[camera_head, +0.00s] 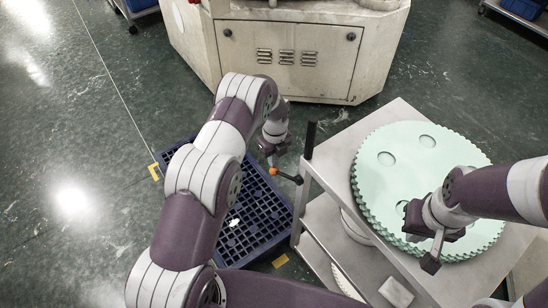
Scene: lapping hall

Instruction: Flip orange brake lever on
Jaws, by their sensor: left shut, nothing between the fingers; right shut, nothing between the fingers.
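The brake lever shows as an orange knob (273,171) on a short dark rod that runs right to the left corner post of the metal cart (326,161). My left gripper (272,160) is shut and empty, pointing down just above the orange knob. I cannot tell whether it touches the knob. My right gripper (431,264) is shut and empty above the front part of the pale green toothed disc (400,150) on the cart top. It hides part of the disc.
A blue plastic grid pallet (265,232) lies on the floor left of the cart, partly behind my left arm. A black upright handle (310,139) stands at the cart's left corner. A large cream machine cabinet (285,55) stands at the back. The dark green floor at left is clear.

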